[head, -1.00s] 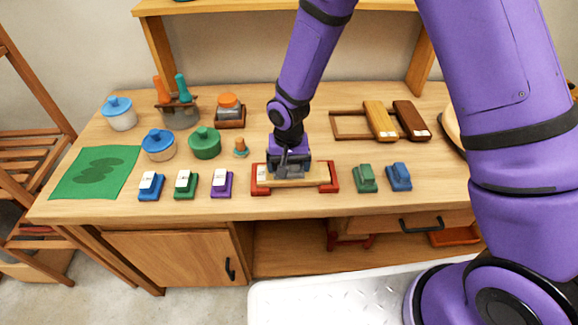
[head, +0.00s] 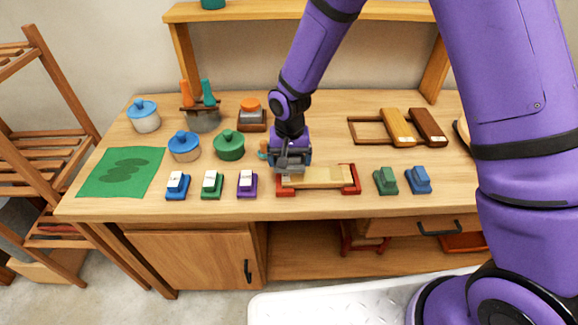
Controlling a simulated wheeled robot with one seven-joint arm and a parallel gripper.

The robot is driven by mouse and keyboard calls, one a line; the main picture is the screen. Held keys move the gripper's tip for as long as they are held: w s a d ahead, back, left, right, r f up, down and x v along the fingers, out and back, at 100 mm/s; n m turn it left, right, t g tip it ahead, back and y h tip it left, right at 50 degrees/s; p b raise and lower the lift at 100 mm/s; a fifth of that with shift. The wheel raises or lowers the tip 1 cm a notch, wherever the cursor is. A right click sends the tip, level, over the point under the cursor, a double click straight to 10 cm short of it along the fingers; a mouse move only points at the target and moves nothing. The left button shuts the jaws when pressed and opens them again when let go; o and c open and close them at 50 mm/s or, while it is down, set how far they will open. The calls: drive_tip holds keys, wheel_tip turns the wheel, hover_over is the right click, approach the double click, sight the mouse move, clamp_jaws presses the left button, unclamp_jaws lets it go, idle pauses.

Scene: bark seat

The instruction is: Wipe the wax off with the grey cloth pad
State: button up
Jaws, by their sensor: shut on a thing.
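A pale wooden board (head: 325,177) lies in a red holder (head: 352,180) at the front middle of the bench. My gripper (head: 290,162) is over the left end of the board, pointing down. It is shut on a small grey piece, which I take to be the grey cloth pad (head: 290,168); the jaws hide most of it. I cannot tell whether the pad touches the board. The board's left end looks slightly different in tone from the rest; I cannot make out the wax clearly.
Blue, green and purple blocks with white tops (head: 212,184) stand left of the holder; green (head: 386,181) and blue (head: 419,180) blocks stand right. Lidded pots (head: 229,147) and an orange-knobbed grey block (head: 251,118) stand behind. A green mat (head: 121,172) lies far left.

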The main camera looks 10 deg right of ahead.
drive_tip(key=shift+r, duration=2.5)
drive_tip(key=shift+d+f, duration=0.1)
drive_tip(key=shift+d, duration=0.05)
